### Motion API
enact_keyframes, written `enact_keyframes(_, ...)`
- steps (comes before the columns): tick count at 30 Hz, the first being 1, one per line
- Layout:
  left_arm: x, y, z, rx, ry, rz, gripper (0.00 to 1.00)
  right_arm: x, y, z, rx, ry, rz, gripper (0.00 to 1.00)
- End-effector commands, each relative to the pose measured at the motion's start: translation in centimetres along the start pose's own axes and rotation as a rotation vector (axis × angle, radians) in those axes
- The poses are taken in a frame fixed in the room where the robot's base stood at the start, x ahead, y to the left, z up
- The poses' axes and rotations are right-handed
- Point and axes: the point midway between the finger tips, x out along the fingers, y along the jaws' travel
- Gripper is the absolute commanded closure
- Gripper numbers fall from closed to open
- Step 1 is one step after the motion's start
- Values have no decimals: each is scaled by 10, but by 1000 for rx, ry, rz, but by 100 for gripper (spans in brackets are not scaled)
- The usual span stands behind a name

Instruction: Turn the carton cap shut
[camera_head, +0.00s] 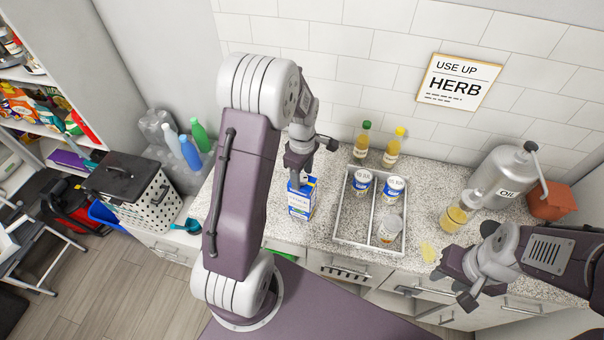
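A blue and white carton (300,204) stands upright on the speckled counter, left of the metal tray. My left gripper (301,178) points down right over the carton's top. It covers the cap, so I cannot see the cap or whether the fingers are shut on it. My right gripper (450,289) hangs at the counter's front edge, at the lower right. Its fingers are spread and it looks empty.
A divided metal tray (339,216) holds several small tubs right of the carton. Two bottles (362,140) stand behind it. A jar of yellow liquid (455,217), a yellow sponge (429,251) and a metal oil can (497,178) stand toward the right.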

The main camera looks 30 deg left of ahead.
Motion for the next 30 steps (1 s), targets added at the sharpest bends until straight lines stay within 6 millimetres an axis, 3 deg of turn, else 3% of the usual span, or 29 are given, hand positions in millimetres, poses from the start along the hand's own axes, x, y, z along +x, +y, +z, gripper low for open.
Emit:
enact_keyframes(8, -3, 0, 0, 0, 0, 1, 48, 2, 0, 0, 0, 0, 0, 64)
enact_keyframes(21, -84, 0, 0, 0, 1, 3, 48, 20, 0, 2, 0, 0, 0, 64)
enact_keyframes(30, -91, 0, 0, 0, 0, 0, 48, 20, 0, 2, 0, 0, 0, 64)
